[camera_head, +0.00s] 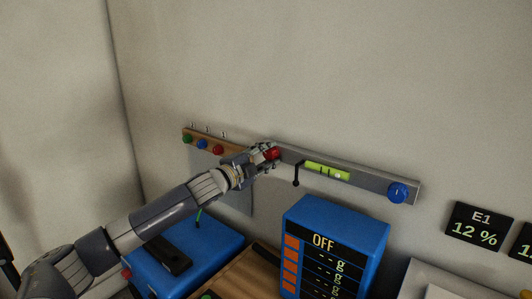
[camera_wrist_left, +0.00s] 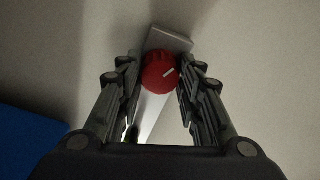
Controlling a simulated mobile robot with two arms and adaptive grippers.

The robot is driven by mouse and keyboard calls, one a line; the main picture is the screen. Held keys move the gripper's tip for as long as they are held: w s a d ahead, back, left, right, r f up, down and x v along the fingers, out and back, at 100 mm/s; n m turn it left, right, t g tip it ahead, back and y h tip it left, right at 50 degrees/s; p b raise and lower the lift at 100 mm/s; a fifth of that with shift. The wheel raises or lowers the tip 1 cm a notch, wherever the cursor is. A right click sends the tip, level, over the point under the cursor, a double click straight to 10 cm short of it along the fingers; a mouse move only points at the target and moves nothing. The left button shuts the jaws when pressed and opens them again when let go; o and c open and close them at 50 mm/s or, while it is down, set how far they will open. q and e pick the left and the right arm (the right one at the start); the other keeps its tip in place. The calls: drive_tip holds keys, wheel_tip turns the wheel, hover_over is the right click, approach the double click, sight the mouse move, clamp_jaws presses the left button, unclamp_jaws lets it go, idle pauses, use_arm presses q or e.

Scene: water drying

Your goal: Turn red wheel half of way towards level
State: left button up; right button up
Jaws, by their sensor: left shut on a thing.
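The red wheel (camera_head: 271,153) is a knob at the left end of a grey metal bar (camera_head: 381,180) on the wall. The bar slopes down to the right in the head view. My right gripper is out of view.
A wooden rack (camera_head: 201,142) with green, blue and red knobs is on the wall to the left. A blue box with an OFF display (camera_head: 323,241) stands below the bar. Another blue device (camera_head: 190,258) lies under my left arm. An E1 12 % sign (camera_head: 478,227) is at the right.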

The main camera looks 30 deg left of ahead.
use_arm(q)
drive_tip(key=n+p, duration=0.1)
drive_tip(key=n, duration=0.3)
drive_tip(key=shift+p, duration=0.4)
drive_tip(key=shift+n+p, duration=0.6)
drive_tip(key=shift+n, duration=1)
drive_tip(key=o, duration=1.1)
drive_tip(key=shift+c, duration=0.2)
drive_tip(key=shift+s, duration=0.1)
drive_tip(key=s+a, duration=0.1)
drive_tip(key=s, duration=1)
drive_tip(key=shift+s, duration=0.4)
